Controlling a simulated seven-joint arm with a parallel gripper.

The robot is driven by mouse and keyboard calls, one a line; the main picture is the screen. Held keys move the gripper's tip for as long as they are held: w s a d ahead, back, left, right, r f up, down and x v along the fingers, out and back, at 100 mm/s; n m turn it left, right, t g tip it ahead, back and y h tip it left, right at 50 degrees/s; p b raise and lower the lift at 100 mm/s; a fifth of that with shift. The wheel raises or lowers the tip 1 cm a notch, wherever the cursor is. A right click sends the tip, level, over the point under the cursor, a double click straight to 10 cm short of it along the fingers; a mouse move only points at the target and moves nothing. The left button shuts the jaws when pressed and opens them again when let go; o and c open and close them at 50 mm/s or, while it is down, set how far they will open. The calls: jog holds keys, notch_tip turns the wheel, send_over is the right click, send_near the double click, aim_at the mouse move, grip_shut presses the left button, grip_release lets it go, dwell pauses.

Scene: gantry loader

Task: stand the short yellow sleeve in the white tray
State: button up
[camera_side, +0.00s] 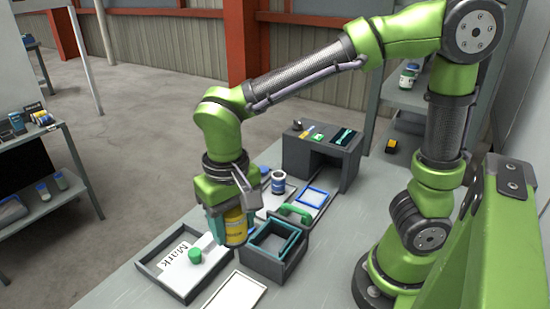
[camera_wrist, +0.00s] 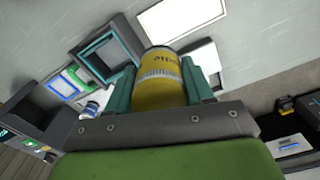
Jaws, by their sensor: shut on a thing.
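My gripper (camera_side: 231,222) points down and is shut on the short yellow sleeve (camera_side: 236,229), above the left part of the bench. In the wrist view the yellow sleeve (camera_wrist: 159,92) sits between the teal fingers (camera_wrist: 160,88), with dark lettering and a pale band. The sleeve looks roughly upright in the side view. The white tray (camera_side: 237,293) lies flat near the bench's front edge, below and slightly right of the gripper; it also appears in the wrist view (camera_wrist: 177,20). The sleeve is apart from this tray. The far side of the sleeve is hidden.
A dark tray (camera_side: 150,268) with a "Mark" card and a green cylinder (camera_side: 195,256) is left of the gripper. A dark box with a teal rim (camera_side: 272,266) stands close on the right. A blue-rimmed tray (camera_side: 313,197), a can (camera_side: 278,182) and a grey housing (camera_side: 310,160) are behind.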

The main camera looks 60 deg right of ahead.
jog(key=shift+s+a+f, duration=0.1)
jog(key=shift+a+f, duration=0.05)
jog(key=shift+f, duration=3.7)
jog(key=shift+s+a+f, duration=0.1)
jog(key=shift+a+f, duration=0.05)
jog(key=shift+f, duration=3.7)
jog(key=shift+f, duration=0.2)
jog(key=o, duration=1.7)
jog(key=shift+r, duration=4.5)
